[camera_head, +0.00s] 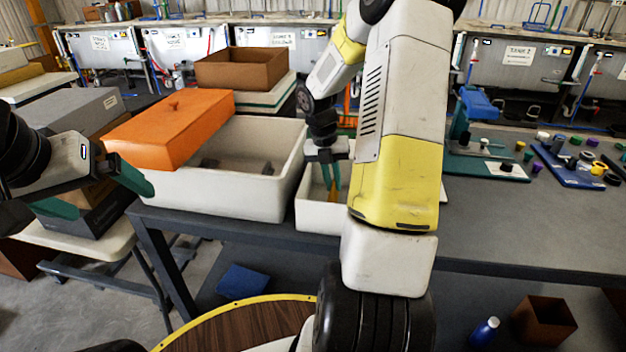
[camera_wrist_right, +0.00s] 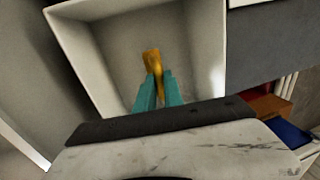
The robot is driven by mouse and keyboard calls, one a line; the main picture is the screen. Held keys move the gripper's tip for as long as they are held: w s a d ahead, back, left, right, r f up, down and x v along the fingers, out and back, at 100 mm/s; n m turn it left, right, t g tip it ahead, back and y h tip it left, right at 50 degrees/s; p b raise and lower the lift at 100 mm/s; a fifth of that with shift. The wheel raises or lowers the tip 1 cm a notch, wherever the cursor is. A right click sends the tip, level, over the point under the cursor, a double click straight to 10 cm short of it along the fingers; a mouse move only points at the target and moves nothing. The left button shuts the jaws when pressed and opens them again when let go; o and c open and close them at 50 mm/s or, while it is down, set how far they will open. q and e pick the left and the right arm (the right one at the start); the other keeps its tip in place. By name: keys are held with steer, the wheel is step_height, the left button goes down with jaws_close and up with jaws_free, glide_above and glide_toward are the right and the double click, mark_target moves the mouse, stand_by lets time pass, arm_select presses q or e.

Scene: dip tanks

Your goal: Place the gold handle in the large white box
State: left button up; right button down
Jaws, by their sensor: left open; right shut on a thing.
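The gold handle (camera_wrist_right: 152,60) is between the teal fingers of my right gripper (camera_wrist_right: 158,88), which is shut on it. In the head view, this gripper (camera_head: 332,178) points down into the small white box (camera_head: 318,217), and the gold handle (camera_head: 332,194) shows low between the fingertips. Whether the handle touches the box floor I cannot tell. The large white box (camera_head: 225,194) stands just left of the small one. An orange lid (camera_head: 170,128) lies tilted across its left part; the right part is uncovered. My left gripper (camera_head: 108,190) is open and empty, left of the large box.
A brown box (camera_head: 240,68) stands behind the large white box. Grey boxes (camera_head: 75,112) are on the left. Green and blue fixtures (camera_head: 570,162) with small parts lie on the right of the dark table (camera_head: 480,220). My right arm hides the table's middle.

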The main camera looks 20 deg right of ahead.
mark_target(332, 192)
steer(key=shift+f, duration=1.75)
steer(key=shift+f, duration=0.1)
steer(key=c, duration=1.5)
jaws_free()
steer(key=shift+o, duration=0.2)
